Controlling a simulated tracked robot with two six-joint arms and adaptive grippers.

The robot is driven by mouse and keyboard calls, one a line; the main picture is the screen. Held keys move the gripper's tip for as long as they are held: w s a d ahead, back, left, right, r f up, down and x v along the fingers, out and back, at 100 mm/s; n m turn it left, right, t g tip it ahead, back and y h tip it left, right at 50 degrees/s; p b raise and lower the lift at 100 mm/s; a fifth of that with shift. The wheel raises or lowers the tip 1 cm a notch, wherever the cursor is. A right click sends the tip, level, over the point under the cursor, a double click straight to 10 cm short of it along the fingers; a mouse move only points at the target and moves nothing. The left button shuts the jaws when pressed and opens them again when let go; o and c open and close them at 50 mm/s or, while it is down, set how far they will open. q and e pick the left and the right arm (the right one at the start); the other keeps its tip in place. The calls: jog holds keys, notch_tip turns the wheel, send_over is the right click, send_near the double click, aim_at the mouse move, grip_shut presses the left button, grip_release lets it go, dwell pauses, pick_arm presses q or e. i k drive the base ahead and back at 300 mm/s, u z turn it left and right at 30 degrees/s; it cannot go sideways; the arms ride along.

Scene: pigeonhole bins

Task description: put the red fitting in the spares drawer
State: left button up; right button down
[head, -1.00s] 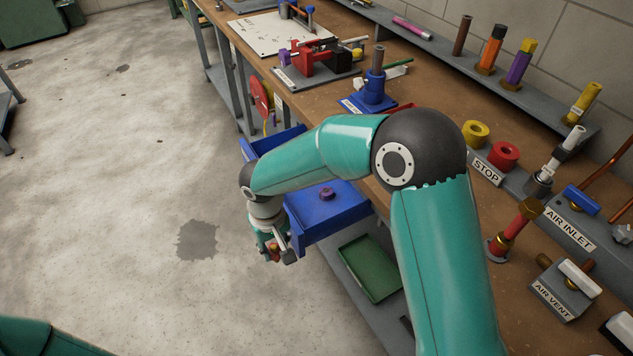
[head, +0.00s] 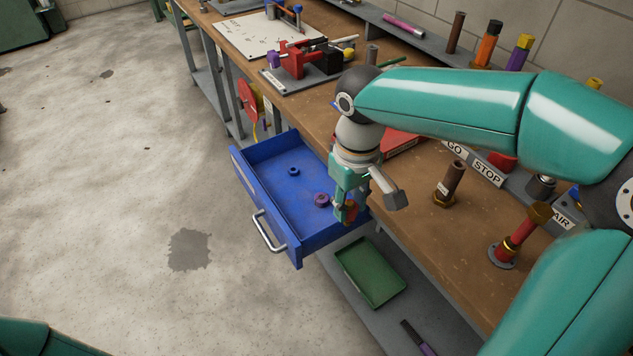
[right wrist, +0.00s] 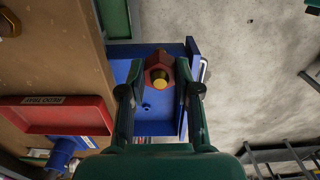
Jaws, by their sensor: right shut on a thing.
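The red fitting (head: 351,209) is a small red hexagonal piece, and in the right wrist view it shows a brass-yellow middle (right wrist: 158,74). My right gripper (head: 346,214) is shut on it, pointing down, above the bench-side end of the open blue drawer (head: 268,222). In the right wrist view the gripper (right wrist: 159,80) has a finger on each side of the fitting, with the blue drawer floor (right wrist: 158,122) behind it. How high it hangs is hard to tell. No drawer label is readable. My left gripper is out of view.
A purple fitting (head: 322,200) and a small blue ring (head: 293,171) lie in the drawer. A green tray (head: 371,272) sits on the lower shelf. A red tray (head: 398,143) is on the bench, beside upright pipe pieces (head: 449,185). The floor left of the drawer is clear.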

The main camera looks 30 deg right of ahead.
aim_at(297, 195)
jog(key=i, duration=0.85)
jog(key=u, duration=0.05)
